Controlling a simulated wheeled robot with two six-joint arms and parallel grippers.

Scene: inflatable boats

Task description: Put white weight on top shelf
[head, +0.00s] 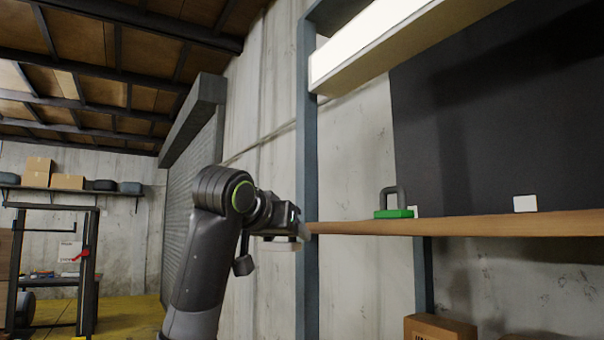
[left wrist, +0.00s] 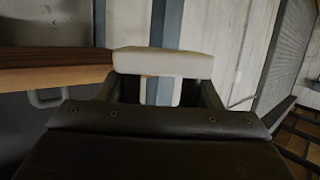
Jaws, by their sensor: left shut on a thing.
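My left gripper (head: 295,228) is shut on the white weight, beside the blue-grey upright at the left end of the wooden shelf (head: 480,226). In the head view only a pale edge of the white weight (head: 284,246) shows, below the jaws. In the left wrist view the white weight (left wrist: 163,62) has its block past the fingertips and its handle between the fingers of the left gripper (left wrist: 158,92). The wooden shelf also shows at the left there (left wrist: 55,66). My right gripper is in neither view.
A green weight with a grey handle (head: 395,212) stands on the shelf near its left end. A small white block (head: 525,203) is farther right. The board between them looks clear. The upright (head: 307,150) stands close to my gripper. A cardboard box (head: 438,328) is below.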

